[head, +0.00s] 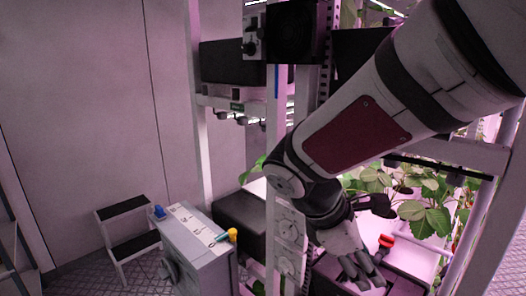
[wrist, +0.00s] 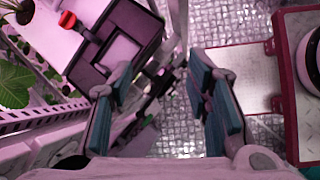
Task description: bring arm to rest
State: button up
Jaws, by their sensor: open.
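My gripper (head: 362,278) hangs at the end of my arm in front of the planted rack, at the lower right of the head view. The wrist view shows its two teal-padded fingers (wrist: 160,95) spread wide apart with nothing between them. Below and beyond the gap I see a black box with a pale top (wrist: 118,52) and patterned metal floor. My arm crosses the upper right of the head view and hides part of the rack.
Leafy plants (head: 425,205) and a red piece (head: 387,240) lie close to my gripper. A step stool (head: 128,240) stands by the wall. Floor shows at lower left.

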jog(key=s+d+r+m+t+y, duration=0.1)
jog(key=s+r+m+t+y, duration=0.3)
jog(key=s+r+m+y, duration=0.3)
jog(key=shift+s+d+r+m+t, duration=0.25)
jog(key=shift+s+m, duration=1.9)
jog(key=shift+m, duration=2.35)
jog(key=shift+f, duration=0.15)
